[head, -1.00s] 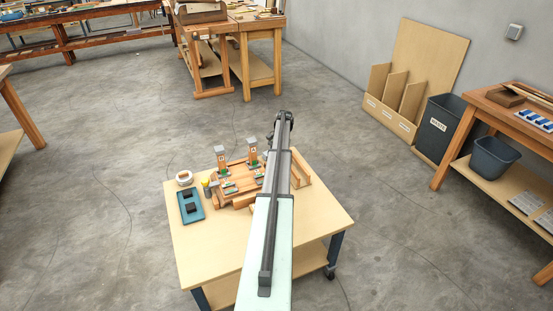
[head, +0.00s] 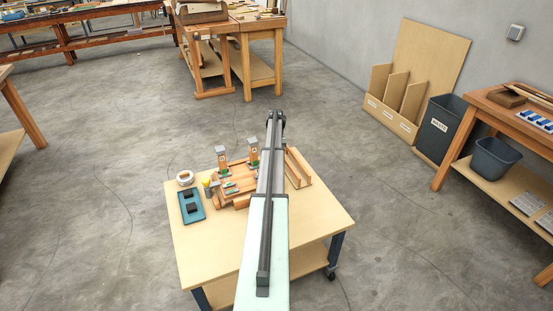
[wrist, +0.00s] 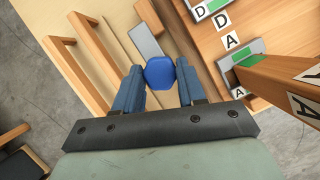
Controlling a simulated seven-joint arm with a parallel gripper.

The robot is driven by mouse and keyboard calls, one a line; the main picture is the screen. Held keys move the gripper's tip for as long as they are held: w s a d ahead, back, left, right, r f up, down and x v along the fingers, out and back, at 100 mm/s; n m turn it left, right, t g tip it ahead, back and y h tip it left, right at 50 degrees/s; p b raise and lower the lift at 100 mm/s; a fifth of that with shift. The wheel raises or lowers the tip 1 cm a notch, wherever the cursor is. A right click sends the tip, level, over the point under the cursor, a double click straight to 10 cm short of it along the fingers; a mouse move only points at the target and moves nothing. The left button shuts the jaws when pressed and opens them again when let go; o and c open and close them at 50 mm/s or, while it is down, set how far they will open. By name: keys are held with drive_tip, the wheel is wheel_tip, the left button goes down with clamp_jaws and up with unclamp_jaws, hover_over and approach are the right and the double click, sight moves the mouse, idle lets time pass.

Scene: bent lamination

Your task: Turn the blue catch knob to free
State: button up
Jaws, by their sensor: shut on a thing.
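The blue catch knob (wrist: 160,73) is near the middle of the wrist view, between the two fingers of my gripper (wrist: 160,85). The fingers are shut on it from left and right. A grey metal bar (wrist: 145,38) reaches up from behind the knob. Beside it is the wooden fixture (wrist: 205,40), with lettered tags and green marks. In the head view the fixture (head: 232,190) stands on the small table, with two upright posts. My arm hides the knob and my fingertips there.
A wooden rack (head: 298,168) stands right of the fixture; its rails (wrist: 75,75) show left of my gripper in the wrist view. The table's front (head: 215,250) is clear.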

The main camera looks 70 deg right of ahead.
idle(0.3)
drive_tip(key=o, duration=1)
drive_tip(key=shift+r, duration=0.1)
drive_tip(key=v, duration=1.3)
drive_tip(key=shift+d+r, duration=0.25)
